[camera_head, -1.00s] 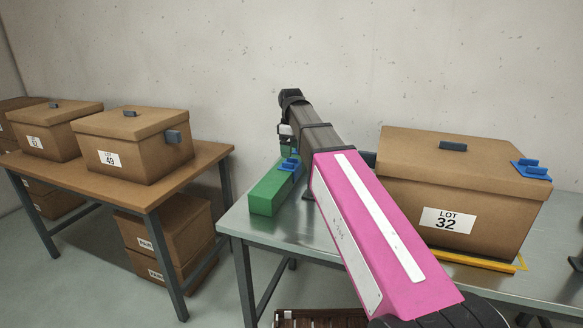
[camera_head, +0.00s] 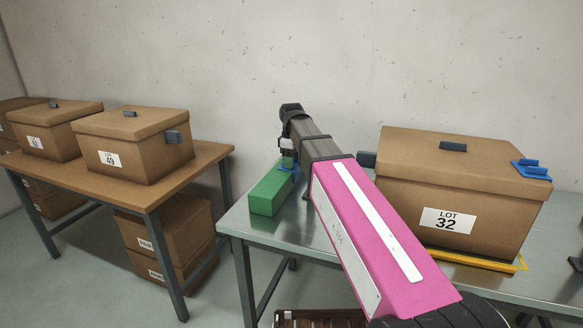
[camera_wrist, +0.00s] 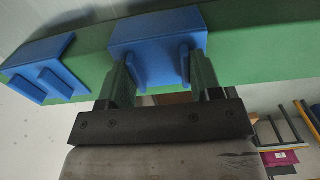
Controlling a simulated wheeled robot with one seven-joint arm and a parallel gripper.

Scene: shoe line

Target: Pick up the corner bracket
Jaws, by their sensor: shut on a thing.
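A blue corner bracket (camera_wrist: 158,30) with two upright ribs sits against the green block (camera_wrist: 255,50) in the wrist view. My gripper (camera_wrist: 160,72) is shut on this bracket, with one finger on each side of its ribs. A second blue bracket (camera_wrist: 38,68) sits on the same green block to the left, apart from my fingers. In the head view my gripper (camera_head: 288,155) is at the far end of the green block (camera_head: 268,192), and the bracket there is mostly hidden by it. Another blue bracket (camera_head: 531,169) sits on the lid corner of the LOT 32 box.
The LOT 32 box (camera_head: 450,192) stands on the metal table (camera_head: 330,237), right of my arm, within a yellow edging (camera_head: 500,267). A wooden table (camera_head: 205,160) with lidded boxes stands at the left. The wall is close behind.

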